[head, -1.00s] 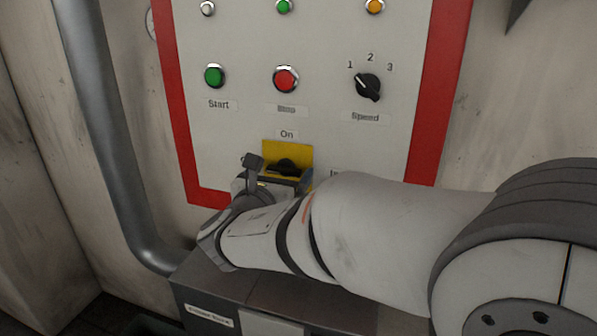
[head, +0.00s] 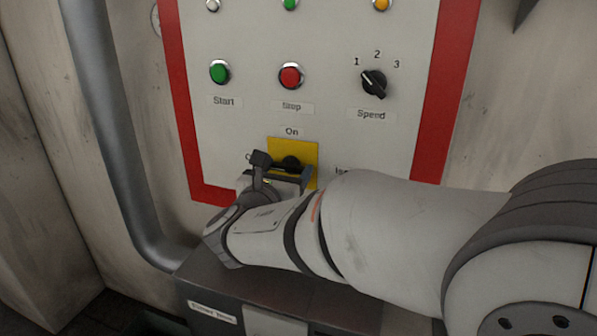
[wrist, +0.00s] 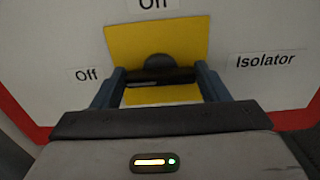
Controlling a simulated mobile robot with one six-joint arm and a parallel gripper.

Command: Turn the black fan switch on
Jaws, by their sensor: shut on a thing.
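A black rotary switch (head: 291,162) sits on a yellow plate (head: 309,151) low on the panel. An "On" label (head: 292,131) is above it. In the wrist view the switch shows as a round black hub (wrist: 158,62) with a black handle (wrist: 160,76) lying level across the picture. An "Off" label (wrist: 87,74) is to its left and an "Isolator" label (wrist: 265,61) to its right. My gripper (wrist: 161,82) is shut on the handle, one finger at each end; it also shows in the head view (head: 286,172). My gripper hides the plate's lower part.
Above are a green Start button (head: 220,72), a red Stop button (head: 291,76) and a black Speed selector (head: 373,83) pointing near 1. A grey pipe (head: 112,130) runs down the left. A dark box (head: 260,285) juts out below my arm.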

